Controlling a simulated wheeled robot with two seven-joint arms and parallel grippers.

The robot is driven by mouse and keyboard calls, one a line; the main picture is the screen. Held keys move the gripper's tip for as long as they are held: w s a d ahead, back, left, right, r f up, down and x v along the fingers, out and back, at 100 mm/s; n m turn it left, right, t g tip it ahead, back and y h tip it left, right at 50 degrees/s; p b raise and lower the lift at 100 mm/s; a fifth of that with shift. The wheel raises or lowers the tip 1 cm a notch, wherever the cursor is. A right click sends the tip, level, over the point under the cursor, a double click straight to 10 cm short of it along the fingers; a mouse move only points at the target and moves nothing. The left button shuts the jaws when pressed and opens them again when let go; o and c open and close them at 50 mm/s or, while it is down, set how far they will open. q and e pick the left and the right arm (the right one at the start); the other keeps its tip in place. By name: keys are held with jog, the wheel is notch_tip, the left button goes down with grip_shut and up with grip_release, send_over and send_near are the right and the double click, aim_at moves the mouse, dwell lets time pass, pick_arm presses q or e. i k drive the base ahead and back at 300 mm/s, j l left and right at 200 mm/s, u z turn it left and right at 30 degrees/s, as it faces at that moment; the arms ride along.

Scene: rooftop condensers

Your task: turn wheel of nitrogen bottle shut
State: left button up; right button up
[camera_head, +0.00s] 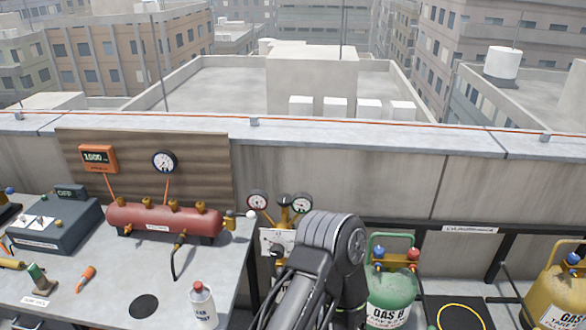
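A regulator with two round gauges, the left gauge (258,201) and the right gauge (301,203), stands at the middle by the wall, with brass fittings (284,217) between them. A pale plate (270,240) with a small dark knob sits below. I cannot make out the nitrogen bottle or its wheel; my arm covers the area just below and right of the gauges. This dark grey arm comes in from the bottom middle and bends over in front of the regulator. No gripper fingertips show on it, and I cannot tell which arm it is.
A green gas cylinder (392,294) stands right of my arm, and a yellow one (557,290) at far right.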

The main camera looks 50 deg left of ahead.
aim_at(284, 200)
jog(key=i+j, duration=0.1)
jog(key=j, duration=0.7)
jog(key=i+j, duration=0.15)
jog(key=j, duration=0.25)
